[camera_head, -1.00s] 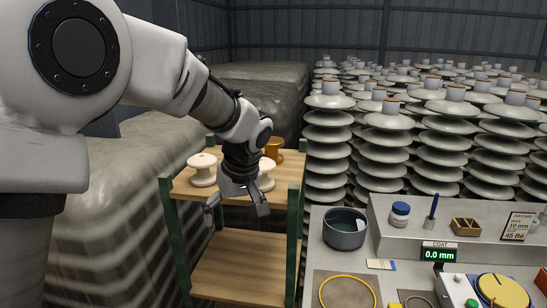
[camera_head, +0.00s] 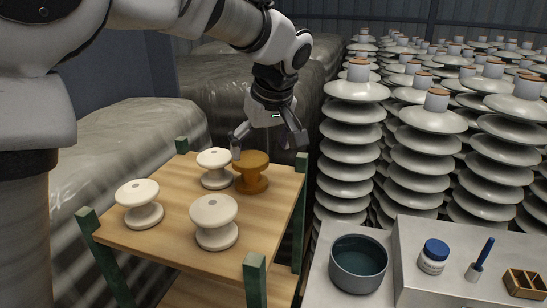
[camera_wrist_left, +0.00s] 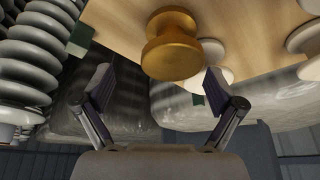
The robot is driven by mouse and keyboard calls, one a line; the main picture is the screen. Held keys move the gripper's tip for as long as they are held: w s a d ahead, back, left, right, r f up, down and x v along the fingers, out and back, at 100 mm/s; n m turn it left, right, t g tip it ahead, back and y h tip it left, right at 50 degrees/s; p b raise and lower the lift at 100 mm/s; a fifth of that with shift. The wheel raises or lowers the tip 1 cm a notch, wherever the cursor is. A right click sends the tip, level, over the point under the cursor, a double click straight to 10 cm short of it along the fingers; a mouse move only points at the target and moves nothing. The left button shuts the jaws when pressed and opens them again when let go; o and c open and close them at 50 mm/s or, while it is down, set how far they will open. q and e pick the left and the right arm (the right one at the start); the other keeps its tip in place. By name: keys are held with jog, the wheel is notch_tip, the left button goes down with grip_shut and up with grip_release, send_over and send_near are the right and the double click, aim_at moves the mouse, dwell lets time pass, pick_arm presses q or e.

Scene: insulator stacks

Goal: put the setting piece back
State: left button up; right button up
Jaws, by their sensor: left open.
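An amber-brown spool (camera_head: 252,172) stands upright on the wooden shelf top (camera_head: 165,240), near its back right corner. It is the only coloured piece among white spools; I take it as the setting piece. My left gripper (camera_head: 268,146) is open and empty, just above and behind the amber spool, fingers pointing down. In the left wrist view, the amber spool (camera_wrist_left: 172,45) shows ahead of the spread fingers (camera_wrist_left: 158,84), apart from them as far as I can tell. My right gripper is not in view.
White spools (camera_head: 214,222) stand on the same shelf, one (camera_head: 215,167) close beside the amber one. Green posts (camera_head: 254,280) rise at the shelf corners. Tall insulator stacks (camera_head: 358,125) stand right of the shelf. A grey bench holds a dark bowl (camera_head: 358,275) and a blue-lidded jar (camera_head: 433,256).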

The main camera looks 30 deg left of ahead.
aim_at(247, 162)
pick_arm(q)
jog(key=s+a+f+p, duration=0.2)
jog(key=shift+f, duration=0.4)
jog(key=w+f, duration=0.2)
jog(key=f, duration=0.1)
jog(key=shift+w+a+f, duration=0.25)
jog(key=shift+a, duration=0.1)
jog(key=shift+s+r, duration=0.25)
jog(key=shift+s, duration=0.05)
jog(key=c, duration=0.3)
jog(key=shift+s+d+r, duration=0.1)
jog(key=shift+s, duration=0.15)
jog(key=c, duration=1)
jog(key=shift+w, duration=0.15)
jog(key=shift+c, duration=0.9)
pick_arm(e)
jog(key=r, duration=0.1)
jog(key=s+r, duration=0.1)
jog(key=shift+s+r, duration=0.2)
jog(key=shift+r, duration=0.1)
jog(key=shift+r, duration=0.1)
